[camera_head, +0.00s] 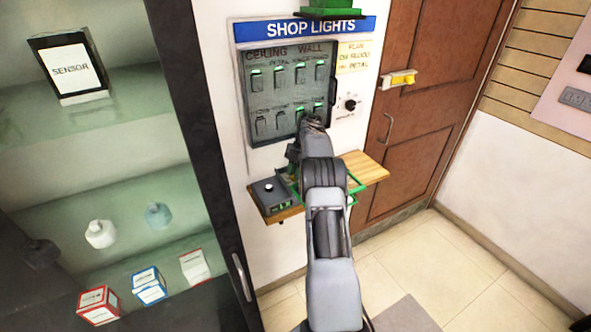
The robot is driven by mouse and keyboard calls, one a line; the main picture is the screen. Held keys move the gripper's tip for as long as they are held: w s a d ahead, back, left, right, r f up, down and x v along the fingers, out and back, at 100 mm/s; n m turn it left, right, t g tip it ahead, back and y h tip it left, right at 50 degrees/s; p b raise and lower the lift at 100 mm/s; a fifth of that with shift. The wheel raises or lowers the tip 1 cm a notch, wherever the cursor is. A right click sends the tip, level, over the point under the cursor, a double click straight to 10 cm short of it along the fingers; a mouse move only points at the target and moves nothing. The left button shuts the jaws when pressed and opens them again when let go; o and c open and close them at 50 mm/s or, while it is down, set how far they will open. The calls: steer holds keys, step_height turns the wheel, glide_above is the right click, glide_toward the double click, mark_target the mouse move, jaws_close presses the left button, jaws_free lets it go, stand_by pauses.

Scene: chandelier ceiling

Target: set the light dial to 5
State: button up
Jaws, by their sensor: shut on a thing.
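The light panel (290,58) hangs on the wall under a blue "SHOP LIGHTS" sign (305,28). It has two rows of switches, several with green lights. A small round black dial (350,103) is on the wall to the right of the panel; its number marks are too small to read. A dark box with a pale knob (268,187) sits at the left end of a wooden shelf (368,168). My arm reaches up in front of the shelf.
A glass cabinet stands at left with a sensor box (72,66), bottles and small boxes. Its dark frame (205,150) is close to the panel. A brown door (425,90) with a yellow latch (403,78) is at right.

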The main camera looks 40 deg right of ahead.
steer(key=shift+n, duration=0.3)
stand_by(0.4)
steer(key=o, duration=0.9)
steer(key=shift+r, duration=0.55)
steer(key=s+a+r+b, duration=0.2)
steer(key=s+r, duration=0.2)
steer(key=s+a+r+b, duration=0.2)
steer(key=s+r, duration=0.2)
steer(key=s+a+r+b, duration=0.2)
steer(key=s+r, duration=0.2)
steer(key=shift+s+a, duration=0.1)
steer(key=shift+s, duration=0.15)
steer(key=shift+f, duration=0.1)
